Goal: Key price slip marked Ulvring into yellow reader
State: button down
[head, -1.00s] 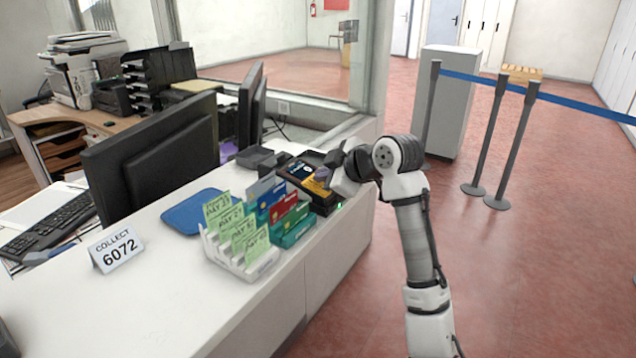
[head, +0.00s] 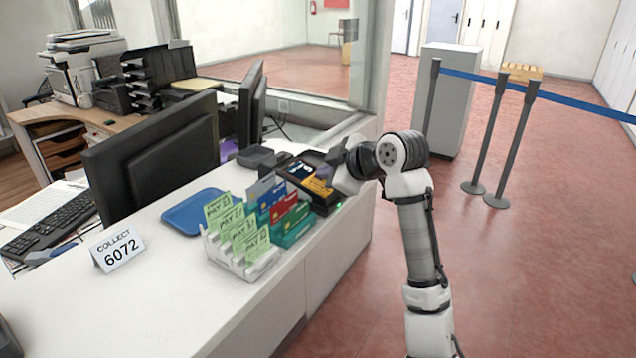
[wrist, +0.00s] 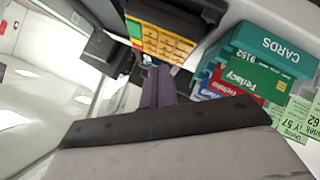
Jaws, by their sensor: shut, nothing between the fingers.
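The yellow reader (head: 318,189), a dark terminal with a yellow keypad and lit screen, sits on the counter. Its keypad (wrist: 160,42) shows at the top of the wrist view. My gripper (wrist: 158,85) is shut and empty, its fingers just off the keypad's edge; in the head view it is beside the reader. Several green price slips (head: 232,221) stand in a white rack (head: 247,269). In the wrist view a partly cut-off slip (wrist: 292,128) seems to read Ulvring, with a 57 amount; another slip beside it shows 62.
A teal card holder (head: 292,234) with blue, red and green cards stands between the slip rack and reader. A blue tray (head: 187,214), a COLLECT 6072 sign (head: 117,247) and a monitor (head: 150,160) are to the left.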

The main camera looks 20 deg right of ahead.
jog(key=shift+s+a+f, duration=0.15)
jog(key=shift+s+a, duration=0.05)
jog(key=shift+s, duration=0.5)
jog(key=shift+w+f+b, duration=0.1)
jog(key=shift+f+b, duration=0.3)
jog(key=shift+a+f, duration=0.1)
jog(key=shift+f, duration=0.2)
jog(key=shift+r, duration=0.2)
jog(key=shift+r+p, duration=0.35)
jog(key=shift+r, duration=0.15)
dwell(0.3)
